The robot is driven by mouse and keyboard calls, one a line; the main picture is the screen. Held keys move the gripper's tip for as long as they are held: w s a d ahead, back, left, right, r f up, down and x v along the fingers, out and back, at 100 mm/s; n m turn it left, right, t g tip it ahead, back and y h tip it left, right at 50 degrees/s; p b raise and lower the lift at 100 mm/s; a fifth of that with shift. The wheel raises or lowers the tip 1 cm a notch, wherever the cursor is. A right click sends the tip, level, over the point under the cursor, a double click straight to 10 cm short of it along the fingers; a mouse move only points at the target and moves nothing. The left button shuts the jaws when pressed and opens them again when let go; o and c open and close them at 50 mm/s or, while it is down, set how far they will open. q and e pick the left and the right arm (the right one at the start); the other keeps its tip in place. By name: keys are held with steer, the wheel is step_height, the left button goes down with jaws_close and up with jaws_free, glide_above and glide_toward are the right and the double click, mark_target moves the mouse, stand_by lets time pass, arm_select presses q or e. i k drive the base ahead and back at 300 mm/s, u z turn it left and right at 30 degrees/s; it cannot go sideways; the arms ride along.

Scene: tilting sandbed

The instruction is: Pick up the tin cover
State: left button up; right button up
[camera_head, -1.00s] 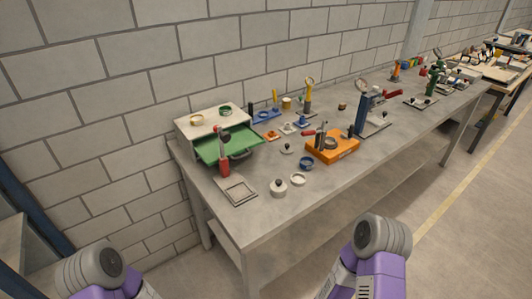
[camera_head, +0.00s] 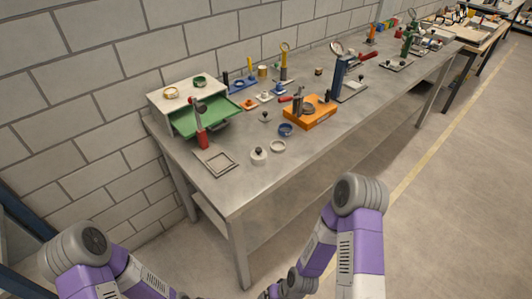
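A small pale round tin (camera_head: 259,157) with a dark knob on top stands near the front edge of the bench. A flat pale disc with a dark knob (camera_head: 265,118) lies farther back. I cannot tell for sure which of these is the tin cover. A pale open ring (camera_head: 278,146) lies just right of the small tin. Both my arms show low in the picture, bent down in front of the bench. Neither gripper can be made out; the arms' ends run off the bottom edge. Nothing on the bench is being touched.
A grey bench (camera_head: 230,190) runs along the block wall. On it are a cabinet with an open green drawer (camera_head: 205,116), a red-handled tool (camera_head: 201,135), a square frame plate (camera_head: 215,163), a blue ring (camera_head: 286,130), an orange fixture (camera_head: 310,117) and a blue press (camera_head: 340,75).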

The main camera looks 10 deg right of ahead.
mark_target(258, 155)
steer(key=z, duration=1.6)
steer(key=i, duration=0.65)
steer(key=u, duration=2.25)
